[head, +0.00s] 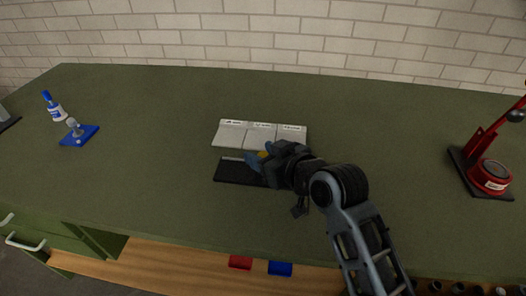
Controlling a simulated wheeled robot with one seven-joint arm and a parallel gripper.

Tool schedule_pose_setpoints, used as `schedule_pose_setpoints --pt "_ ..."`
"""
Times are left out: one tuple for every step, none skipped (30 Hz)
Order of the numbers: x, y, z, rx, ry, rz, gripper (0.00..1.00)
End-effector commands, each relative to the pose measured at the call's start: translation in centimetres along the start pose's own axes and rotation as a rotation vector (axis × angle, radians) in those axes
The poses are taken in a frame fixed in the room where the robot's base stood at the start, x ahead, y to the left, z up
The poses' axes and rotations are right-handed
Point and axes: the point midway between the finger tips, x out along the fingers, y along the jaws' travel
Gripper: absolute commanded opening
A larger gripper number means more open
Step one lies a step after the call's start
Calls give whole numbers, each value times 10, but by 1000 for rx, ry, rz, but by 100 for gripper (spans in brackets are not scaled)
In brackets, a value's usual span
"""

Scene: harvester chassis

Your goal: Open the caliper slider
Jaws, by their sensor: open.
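A thin pale strip (230,159), which looks like part of the caliper, lies along the back edge of a black mat (234,175) near the middle of the bench. My gripper (261,155) comes in from the right, at the strip's right part. My gripper and wrist hide the rest of the strip and the mat's right side. I cannot make out the slider or whether the fingers touch it.
Three pale labelled trays (260,135) stand right behind the mat. A red press (492,170) is at the far right. A blue-based stand (80,135) and a blue-white bottle (54,108) are at the left. Red (240,262) and blue (280,268) blocks lie at the front. The bench is otherwise mostly clear.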

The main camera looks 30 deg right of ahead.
Motion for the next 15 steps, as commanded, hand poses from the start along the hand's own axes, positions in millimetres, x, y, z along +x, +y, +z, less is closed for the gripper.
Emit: schedule_pose_setpoints --pt "1 0 0 0 0 0 51" --pt "2 0 0 0 0 0 51" --pt "2 0 0 0 0 1 51" --pt "2 0 0 0 0 1 51" --pt "2 0 0 0 0 1 51" --pt "2 0 0 0 0 1 51" --pt "2 0 0 0 0 1 51" --pt "2 0 0 0 0 1 51" --pt "2 0 0 0 1 1 47" --pt "2 0 0 0 1 1 45" --pt "2 0 0 0 1 1 42" --pt "2 0 0 0 0 1 38" --pt "2 0 0 0 1 1 35" --pt "2 0 0 0 1 1 32" --pt "2 0 0 0 1 0 28"
